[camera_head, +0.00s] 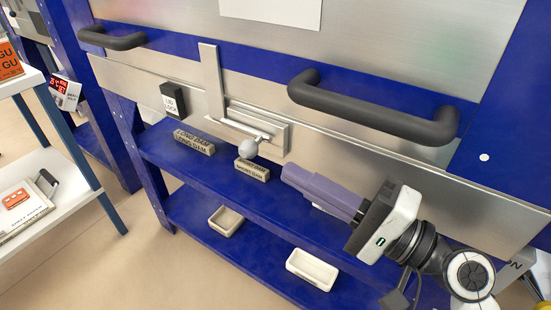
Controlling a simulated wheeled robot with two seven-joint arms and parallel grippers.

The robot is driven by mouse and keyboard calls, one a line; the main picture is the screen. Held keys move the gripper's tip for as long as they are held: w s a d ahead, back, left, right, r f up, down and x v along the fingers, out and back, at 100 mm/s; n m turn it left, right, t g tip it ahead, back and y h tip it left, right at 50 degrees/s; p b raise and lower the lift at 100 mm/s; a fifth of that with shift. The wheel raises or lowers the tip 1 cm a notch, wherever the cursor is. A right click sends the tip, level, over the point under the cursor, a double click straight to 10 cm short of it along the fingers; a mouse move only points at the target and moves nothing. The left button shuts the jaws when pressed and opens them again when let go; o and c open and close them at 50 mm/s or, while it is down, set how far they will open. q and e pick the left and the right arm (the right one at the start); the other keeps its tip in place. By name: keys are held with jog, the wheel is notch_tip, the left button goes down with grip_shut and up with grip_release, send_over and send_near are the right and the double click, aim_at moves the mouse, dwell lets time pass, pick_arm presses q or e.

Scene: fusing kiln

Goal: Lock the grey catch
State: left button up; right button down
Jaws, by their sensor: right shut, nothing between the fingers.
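The grey catch (262,127) is on the metal front of the kiln, in the middle of the head view. Its lever is a metal rod lying nearly level along the plate, with a round grey ball knob (248,149) hanging at its front. An upright metal strip (211,75) stands just left of it. My right gripper (289,174) has purple fingers that are shut and empty. Its tips point left, to the right of and below the ball knob, apart from it. My left gripper is not in view.
Dark bar handles (370,107) and (112,39) stick out above the catch. Two labelled blocks (194,142) and (252,170) sit on the blue upper shelf (160,148). Two pale trays (226,220) and (312,270) rest lower. A white side table (70,205) stands left.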

aim_at(256, 154)
jog(key=x, duration=0.5)
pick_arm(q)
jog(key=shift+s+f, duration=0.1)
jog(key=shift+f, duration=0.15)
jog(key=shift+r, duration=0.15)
